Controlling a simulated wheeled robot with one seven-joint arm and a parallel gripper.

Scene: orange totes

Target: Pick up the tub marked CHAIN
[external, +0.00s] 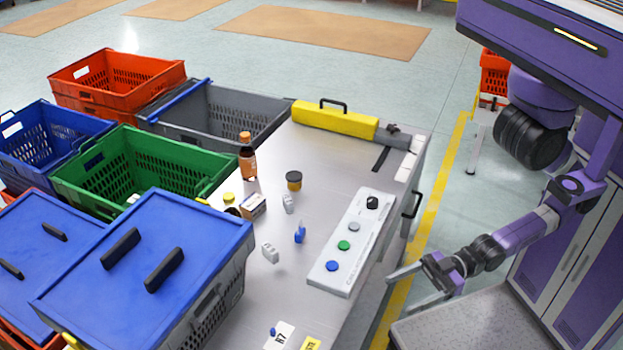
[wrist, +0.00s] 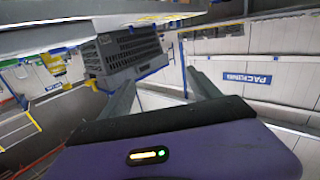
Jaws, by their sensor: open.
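No marking CHAIN is readable in either view. My gripper (external: 399,295) is open and empty, off the worktop's right side, well apart from both. In the wrist view, my gripper's two fingers (wrist: 158,76) are spread with nothing between them; neither container can be made out there.
A control box with buttons (external: 333,267) lies between my gripper and the small items. A brown bottle (external: 248,163), a small box (external: 252,207) and several small parts share the worktop. Green (external: 150,185) and grey (external: 215,120) crates border its left. A yellow block (external: 335,121) lies at the back.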

